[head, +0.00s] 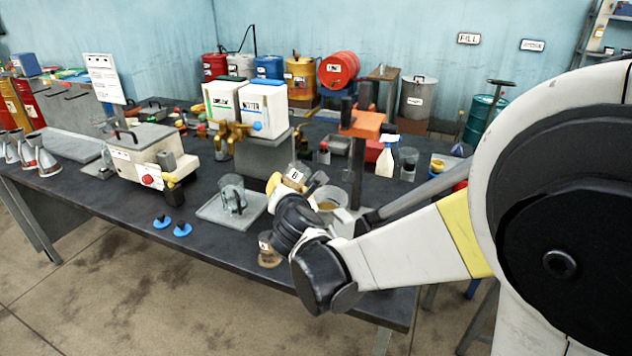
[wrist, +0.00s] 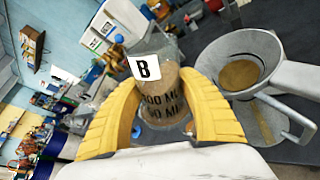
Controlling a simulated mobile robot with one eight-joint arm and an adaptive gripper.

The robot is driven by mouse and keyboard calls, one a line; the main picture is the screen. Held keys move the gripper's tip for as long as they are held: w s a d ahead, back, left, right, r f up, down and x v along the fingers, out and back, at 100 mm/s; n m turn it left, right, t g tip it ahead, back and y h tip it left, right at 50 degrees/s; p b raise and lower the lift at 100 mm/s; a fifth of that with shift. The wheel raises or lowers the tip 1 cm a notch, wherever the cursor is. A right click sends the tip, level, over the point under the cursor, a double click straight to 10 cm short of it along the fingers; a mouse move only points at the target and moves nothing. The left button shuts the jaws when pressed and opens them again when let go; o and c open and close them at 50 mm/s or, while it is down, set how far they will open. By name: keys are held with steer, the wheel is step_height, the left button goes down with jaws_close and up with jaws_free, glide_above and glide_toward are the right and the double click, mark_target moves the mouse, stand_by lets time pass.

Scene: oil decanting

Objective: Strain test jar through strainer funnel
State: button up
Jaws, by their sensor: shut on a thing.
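My gripper (wrist: 160,72) has its yellow fingers shut on a clear jar (wrist: 168,92) with a white "B" label and dark volume marks. The jar holds something brown. In the head view the gripper (head: 298,184) is above the bench, and the "B" label (head: 294,174) shows between its fingers. The strainer funnel (wrist: 272,62), a wide grey bowl with a brownish mesh, stands close to the right of the jar in the wrist view. It also shows in the head view (head: 329,203), just right of the gripper, partly hidden by my arm. I see no stream between jar and funnel.
Another labelled jar (head: 270,250) stands at the bench's front edge, below the gripper. An orange-topped post (head: 362,125) rises behind the funnel.

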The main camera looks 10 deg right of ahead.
mark_target(300, 180)
steer(key=shift+d+r+m+y+p, duration=0.3)
steer(key=shift+d+r+m+p, duration=0.2)
steer(key=shift+r+m, duration=0.1)
steer(key=shift+r+m+p, duration=0.25)
steer(key=shift+m+p, duration=0.15)
steer(key=shift+a+f+m+y, duration=0.2)
steer(key=shift+f+m+y, duration=0.15)
steer(key=shift+m+y, duration=0.45)
steer(key=shift+f+m, duration=0.2)
steer(key=shift+m, duration=0.3)
steer(key=shift+r+m+y, duration=0.2)
steer(key=shift+m+y, duration=0.1)
steer(key=shift+r+m+y+p, duration=0.3)
steer(key=shift+m+p, duration=0.05)
steer(key=shift+m, duration=0.05)
steer(key=shift+d+r+m+y, duration=0.3)
steer(key=shift+d+r+m, duration=0.1)
steer(key=shift+d+m, duration=0.3)
stand_by(0.9)
steer(key=shift+d+f+m+y+b, duration=0.1)
steer(key=shift+f+m+y+b, duration=0.2)
steer(key=shift+m+b, duration=0.4)
stand_by(0.6)
